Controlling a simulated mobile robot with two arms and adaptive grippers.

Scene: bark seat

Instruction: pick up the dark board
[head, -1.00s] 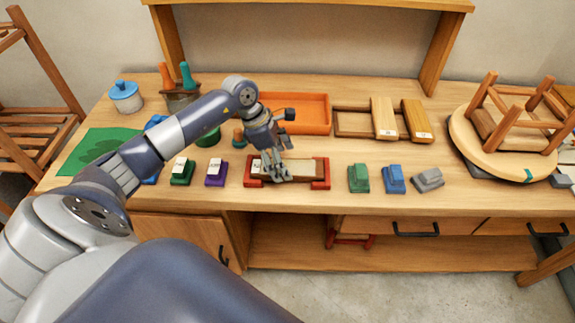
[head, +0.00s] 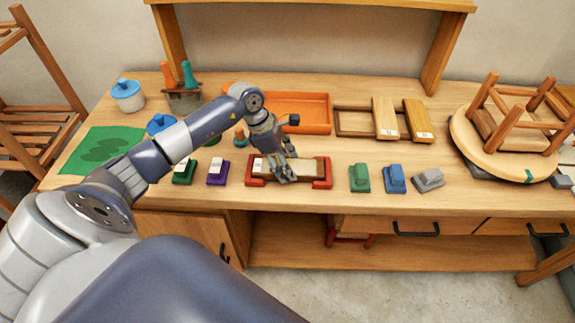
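My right gripper is not in view.
Green (head: 359,178), blue (head: 395,179) and grey (head: 429,180) blocks stand to the right, and labelled green (head: 184,173) and purple (head: 217,173) blocks to the left. An orange tray (head: 305,128) and two paler boards (head: 386,118) lie behind. An upturned stool (head: 485,150) is at far right.

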